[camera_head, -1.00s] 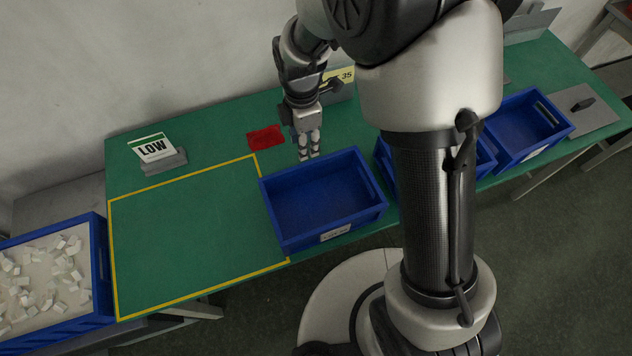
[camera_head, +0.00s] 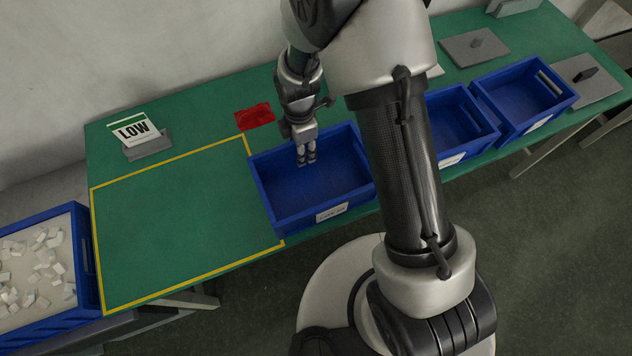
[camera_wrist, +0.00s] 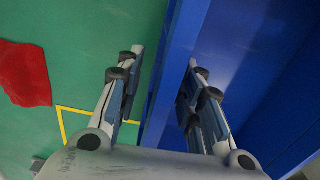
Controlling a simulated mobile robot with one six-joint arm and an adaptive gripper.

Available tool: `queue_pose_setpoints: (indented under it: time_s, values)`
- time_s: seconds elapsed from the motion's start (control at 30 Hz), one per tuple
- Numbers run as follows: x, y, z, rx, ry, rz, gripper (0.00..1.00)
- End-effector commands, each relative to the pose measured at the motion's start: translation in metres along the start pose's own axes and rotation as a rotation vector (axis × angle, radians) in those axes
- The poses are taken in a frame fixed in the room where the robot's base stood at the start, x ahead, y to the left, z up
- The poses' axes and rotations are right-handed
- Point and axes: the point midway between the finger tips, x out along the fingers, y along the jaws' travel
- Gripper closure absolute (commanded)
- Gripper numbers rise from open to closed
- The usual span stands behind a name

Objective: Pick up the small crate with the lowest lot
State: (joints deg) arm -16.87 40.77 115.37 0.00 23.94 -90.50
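Three small blue crates stand in a row on the green table: a left one (camera_head: 268,218), a middle one (camera_head: 455,160) partly hidden by my arm, and a right one (camera_head: 537,124). Each has a pale label on its front; I cannot read the lots. The left crate looks empty. My gripper (camera_head: 306,161) points down at its far wall. In the wrist view my gripper (camera_wrist: 165,56) is open, one finger outside the crate wall (camera_wrist: 176,60) over the green table and the other on the inner side. I cannot tell whether either touches it.
A yellow-outlined area (camera_head: 170,215) left of the crates is clear. Behind it stands a LOW sign (camera_head: 134,130). A red cloth (camera_head: 254,117) lies behind the left crate. A blue crate of white pieces (camera_head: 62,318) is at far left. Grey plates (camera_head: 475,47) lie at back right.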

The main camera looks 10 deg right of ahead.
Motion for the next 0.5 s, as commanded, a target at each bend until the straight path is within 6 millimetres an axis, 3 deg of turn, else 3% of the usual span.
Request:
queue_pose_setpoints:
  time_s: [0.07,0.27,0.5]
  values:
    - [0.0095,0.0003,-0.0002,0.000,0.000,0.000,0.66]
    - [0.0086,0.0008,-0.0002,0.000,0.000,0.002,0.66]
    - [0.0084,0.0007,-0.0002,0.001,0.000,0.002,0.80]
